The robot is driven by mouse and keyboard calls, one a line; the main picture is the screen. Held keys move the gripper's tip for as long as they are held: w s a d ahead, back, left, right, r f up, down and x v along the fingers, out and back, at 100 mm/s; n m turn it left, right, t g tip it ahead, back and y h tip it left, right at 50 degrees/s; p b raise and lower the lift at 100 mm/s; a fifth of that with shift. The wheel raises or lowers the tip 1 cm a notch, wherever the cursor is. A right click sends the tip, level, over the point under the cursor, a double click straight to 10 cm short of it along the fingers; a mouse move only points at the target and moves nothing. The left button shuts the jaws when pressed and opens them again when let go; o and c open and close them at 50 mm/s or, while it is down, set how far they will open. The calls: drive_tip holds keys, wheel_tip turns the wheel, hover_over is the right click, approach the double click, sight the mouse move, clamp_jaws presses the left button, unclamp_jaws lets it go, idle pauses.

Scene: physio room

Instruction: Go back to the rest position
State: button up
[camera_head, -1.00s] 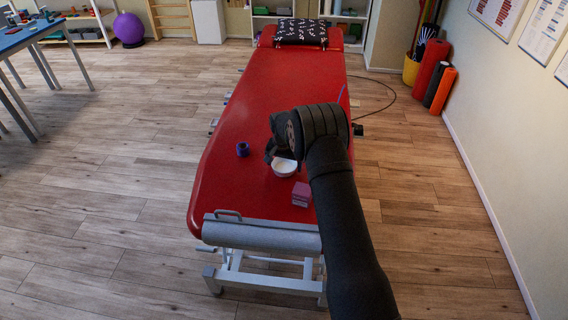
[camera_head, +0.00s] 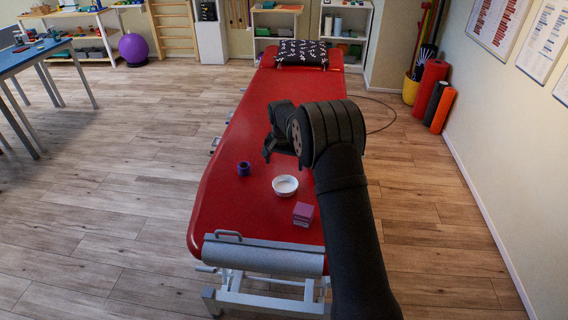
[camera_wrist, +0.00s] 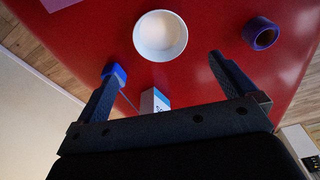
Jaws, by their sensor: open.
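My gripper (camera_head: 268,157) is raised above the red treatment table (camera_head: 262,106), beyond the bowl in the head view. Its two fingers are spread apart in the wrist view (camera_wrist: 165,63), with nothing held between them. A white bowl (camera_head: 285,186) stands upright on the near part of the table; it also shows beyond the fingertips in the wrist view (camera_wrist: 160,36). A purple-blue roll (camera_head: 243,169) stands left of the bowl, and it shows at upper right in the wrist view (camera_wrist: 261,33).
A white and blue box (camera_wrist: 154,101) shows between the fingers in the wrist view, below the gripper. A blue item (camera_wrist: 116,73) is partly covered by the left finger. A patterned pillow (camera_head: 302,53) lies at the table's far end.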

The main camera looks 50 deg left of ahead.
sight(286, 188)
drive_tip(key=shift+f, duration=0.1)
drive_tip(key=f, duration=0.8)
drive_tip(key=w+f, duration=0.1)
drive_tip(key=f, duration=0.3)
drive_tip(key=shift+w+a+f, duration=0.1)
drive_tip(key=shift+a+f, duration=0.15)
drive_tip(key=shift+a, duration=0.15)
wheel_tip(286, 188, up, 3)
drive_tip(key=shift+r, duration=0.8)
